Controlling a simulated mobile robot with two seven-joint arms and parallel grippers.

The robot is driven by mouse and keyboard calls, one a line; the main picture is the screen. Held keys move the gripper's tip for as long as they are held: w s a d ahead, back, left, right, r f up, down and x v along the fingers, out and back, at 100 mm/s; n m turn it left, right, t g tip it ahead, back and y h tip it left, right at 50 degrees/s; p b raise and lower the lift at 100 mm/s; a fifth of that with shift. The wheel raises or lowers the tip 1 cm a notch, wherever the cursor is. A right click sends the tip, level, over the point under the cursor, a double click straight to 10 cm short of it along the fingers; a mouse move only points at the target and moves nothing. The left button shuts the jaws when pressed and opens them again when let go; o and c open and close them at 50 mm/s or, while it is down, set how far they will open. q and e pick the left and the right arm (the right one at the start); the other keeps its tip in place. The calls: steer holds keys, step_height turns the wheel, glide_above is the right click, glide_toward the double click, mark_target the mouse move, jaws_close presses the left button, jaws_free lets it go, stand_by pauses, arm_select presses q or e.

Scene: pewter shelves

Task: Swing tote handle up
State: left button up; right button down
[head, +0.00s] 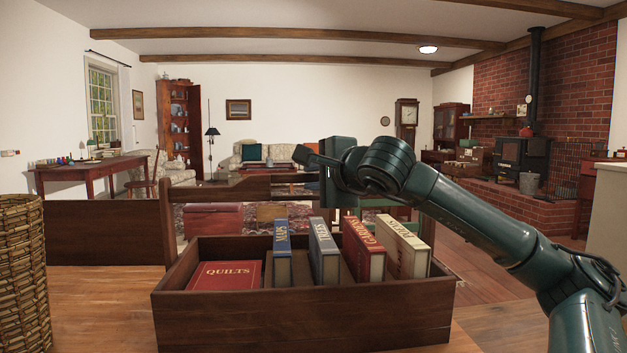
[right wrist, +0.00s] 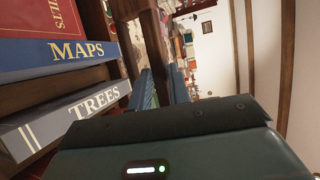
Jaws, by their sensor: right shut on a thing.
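The tote (head: 300,312) is a dark wooden open box standing on the wooden surface in front of me. It holds a red QUILTS book (head: 226,275) lying flat and several upright books, among them the blue MAPS book (head: 282,265) and the grey TREES book (head: 326,262). A wooden bar that looks like the tote's handle (head: 240,188) runs level above the tote's back side. My right gripper (head: 335,185) is at the bar's right end. In the right wrist view, its fingers (right wrist: 163,88) are closed around the bar. The far end of the handle is hidden behind my gripper. My left gripper is out of view.
A tall wicker basket (head: 22,275) stands at the left edge. A low wooden panel (head: 105,232) is behind and left of the tote. A sofa, desk and brick hearth are far back.

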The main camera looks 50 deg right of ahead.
steer(key=shift+a+f, duration=0.15)
steer(key=shift+f, duration=0.55)
steer(key=c, duration=1.6)
jaws_free()
steer(key=shift+c, duration=0.2)
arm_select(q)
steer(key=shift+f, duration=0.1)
arm_select(e)
steer(key=shift+s, duration=0.1)
arm_select(q)
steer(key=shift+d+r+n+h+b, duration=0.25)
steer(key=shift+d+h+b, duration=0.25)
steer(key=shift+b, duration=1.45)
arm_select(e)
steer(key=r+v, duration=0.1)
steer(key=v, duration=1.2)
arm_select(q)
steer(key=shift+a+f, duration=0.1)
arm_select(e)
steer(key=shift+r, duration=0.1)
